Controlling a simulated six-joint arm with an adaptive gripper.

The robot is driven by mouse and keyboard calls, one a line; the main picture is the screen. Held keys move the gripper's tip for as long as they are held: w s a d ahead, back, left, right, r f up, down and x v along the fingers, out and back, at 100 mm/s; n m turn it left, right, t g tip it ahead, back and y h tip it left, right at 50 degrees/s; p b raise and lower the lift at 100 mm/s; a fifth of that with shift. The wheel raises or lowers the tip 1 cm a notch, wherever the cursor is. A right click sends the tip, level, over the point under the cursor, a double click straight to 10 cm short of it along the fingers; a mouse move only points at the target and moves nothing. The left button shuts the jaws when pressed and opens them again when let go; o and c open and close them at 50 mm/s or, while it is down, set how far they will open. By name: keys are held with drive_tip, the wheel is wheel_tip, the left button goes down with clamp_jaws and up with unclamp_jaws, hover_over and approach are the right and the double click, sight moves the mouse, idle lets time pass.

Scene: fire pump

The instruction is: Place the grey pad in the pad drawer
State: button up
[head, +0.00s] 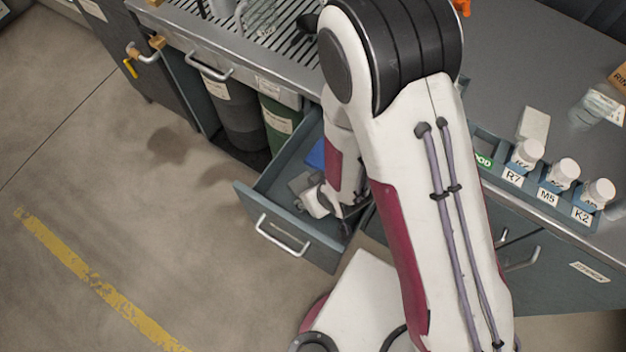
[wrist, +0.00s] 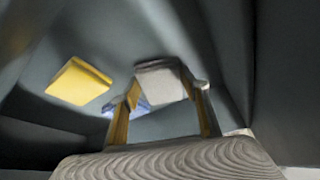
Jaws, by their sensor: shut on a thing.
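The pad drawer (head: 268,207) is pulled open below the bench. My gripper (head: 316,201) reaches down inside it, with my arm covering the drawer's right part. In the wrist view my gripper (wrist: 168,92) is shut on the grey pad (wrist: 160,67), which lies between its fingertips inside the drawer. A yellow pad (wrist: 79,82) lies to its left, apart from it. A blue pad (head: 316,155) lies near the back of the drawer. I cannot tell whether the grey pad touches the drawer's floor.
Grey drawer walls stand close around my gripper. Bins (head: 281,120) stand in the open bay left of the drawer. A rack with labelled white-capped bottles (head: 561,174) stands on the bench (head: 520,75) at the right. The floor left of the drawer is clear.

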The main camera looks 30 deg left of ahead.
drive_tip(key=shift+f, duration=0.1)
drive_tip(key=o, duration=1)
drive_tip(key=shift+v, duration=3.8)
drive_tip(key=shift+w, duration=0.1)
